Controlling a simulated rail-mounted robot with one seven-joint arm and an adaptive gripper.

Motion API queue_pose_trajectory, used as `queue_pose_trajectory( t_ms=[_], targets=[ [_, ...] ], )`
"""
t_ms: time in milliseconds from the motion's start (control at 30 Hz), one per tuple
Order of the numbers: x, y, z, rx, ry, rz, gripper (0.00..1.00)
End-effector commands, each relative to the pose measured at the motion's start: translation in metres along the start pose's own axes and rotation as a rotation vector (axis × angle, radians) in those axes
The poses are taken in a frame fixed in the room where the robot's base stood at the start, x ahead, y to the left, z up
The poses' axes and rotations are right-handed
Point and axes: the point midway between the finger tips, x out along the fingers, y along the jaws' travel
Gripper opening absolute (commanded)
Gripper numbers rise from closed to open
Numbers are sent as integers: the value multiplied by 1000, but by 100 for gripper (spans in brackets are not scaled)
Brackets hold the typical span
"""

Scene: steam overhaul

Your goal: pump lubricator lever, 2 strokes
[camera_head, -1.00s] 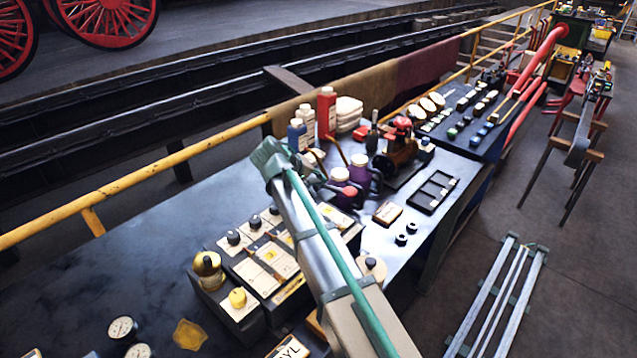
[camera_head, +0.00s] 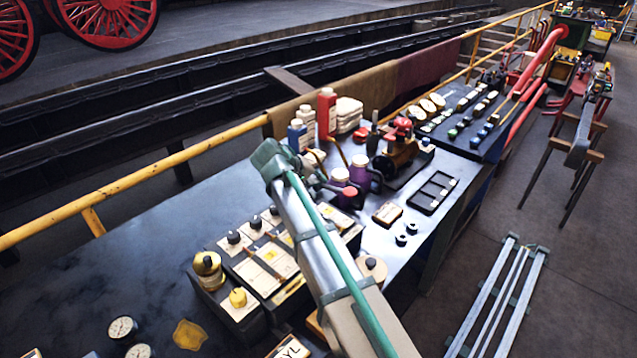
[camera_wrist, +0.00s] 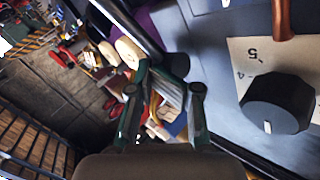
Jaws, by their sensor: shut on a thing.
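My gripper (camera_head: 318,174) is over the bench beside two purple-bodied containers (camera_head: 361,172), partly hidden by my own wrist in the head view. In the wrist view its green and dark fingers (camera_wrist: 160,72) are close together at the end of a dark bar (camera_wrist: 135,35), which I take for the lubricator lever. The grip itself is small and dark. A red knob (camera_head: 348,192) shows just right of the gripper. A red-topped brass machine (camera_head: 400,150) stands farther along the bench, apart from the gripper.
Control boxes with knobs (camera_head: 238,298) stand left of my arm. A black faceted knob (camera_wrist: 275,102) on a numbered plate is close on the right in the wrist view. Bottles (camera_head: 327,112) stand behind the gripper. A black compartment tray (camera_head: 435,192) lies to the right.

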Motion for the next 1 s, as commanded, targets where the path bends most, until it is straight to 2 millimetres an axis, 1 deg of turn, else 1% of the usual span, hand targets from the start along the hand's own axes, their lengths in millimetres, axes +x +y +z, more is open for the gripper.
queue_pose_trajectory(
  t_ms=[33,67,600,1000],
  targets=[
    [4,-8,5,-2,-15,-17,0],
    [4,-7,5,-2,-14,-17,0],
    [-18,8,-16,1,-5,-14,0],
    [-20,10,-17,1,-4,-12,0]
  ],
)
